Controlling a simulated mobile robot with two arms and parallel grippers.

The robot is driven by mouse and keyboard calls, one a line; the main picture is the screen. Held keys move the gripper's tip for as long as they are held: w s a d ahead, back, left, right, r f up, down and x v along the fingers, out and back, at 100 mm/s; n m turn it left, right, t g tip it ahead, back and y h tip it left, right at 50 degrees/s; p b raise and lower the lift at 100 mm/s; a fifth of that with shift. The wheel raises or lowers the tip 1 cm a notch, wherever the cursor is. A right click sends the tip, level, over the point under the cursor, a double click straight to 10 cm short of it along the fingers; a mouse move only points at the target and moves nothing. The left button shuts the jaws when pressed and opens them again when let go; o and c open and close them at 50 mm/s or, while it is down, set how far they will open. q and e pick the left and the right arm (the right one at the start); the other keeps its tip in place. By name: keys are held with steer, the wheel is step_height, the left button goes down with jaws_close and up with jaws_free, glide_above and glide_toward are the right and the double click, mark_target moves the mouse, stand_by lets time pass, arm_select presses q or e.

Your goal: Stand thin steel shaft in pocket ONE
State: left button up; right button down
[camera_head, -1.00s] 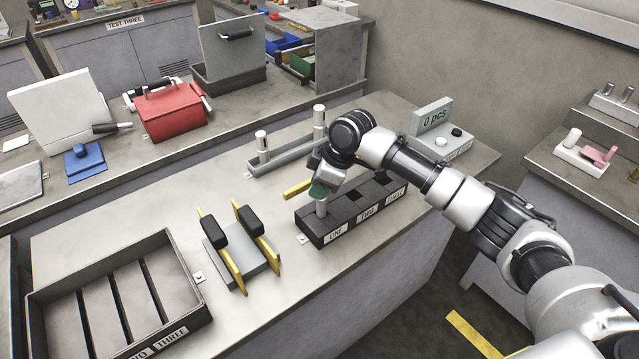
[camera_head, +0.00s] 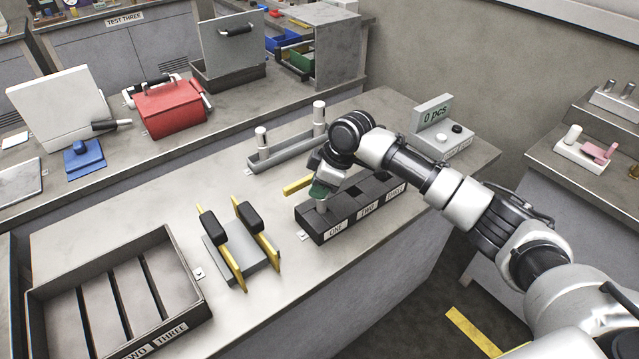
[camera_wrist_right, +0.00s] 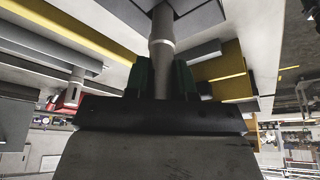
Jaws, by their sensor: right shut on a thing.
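The thin steel shaft (camera_head: 322,206) is upright between the fingers of my right gripper (camera_head: 321,190). In the right wrist view the shaft (camera_wrist_right: 161,42) stands between the two dark green fingertips (camera_wrist_right: 161,78). Its far end meets the dark block and appears to be inside an opening. The dark pocket block (camera_head: 352,226) carries the labels ONE, TWO and THREE on its front. The shaft is at the end marked ONE (camera_head: 335,232). The gripper hides part of that pocket, and how deep the shaft sits cannot be told. My left gripper is not in view.
A grey fixture with two upright posts (camera_head: 261,138) stands behind the block. A yellow bar (camera_head: 298,185) lies just behind the block's left end. A grey plate with yellow strips and black handles (camera_head: 228,247) and a slotted tray (camera_head: 185,335) stand left. A counter box (camera_head: 433,113) reads 0 pcs.

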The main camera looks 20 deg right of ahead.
steer(key=shift+f+b, duration=0.3)
steer(key=shift+f, duration=0.7)
stand_by(0.8)
steer(key=c, duration=0.9)
jaws_free()
steer(key=shift+o, duration=0.2)
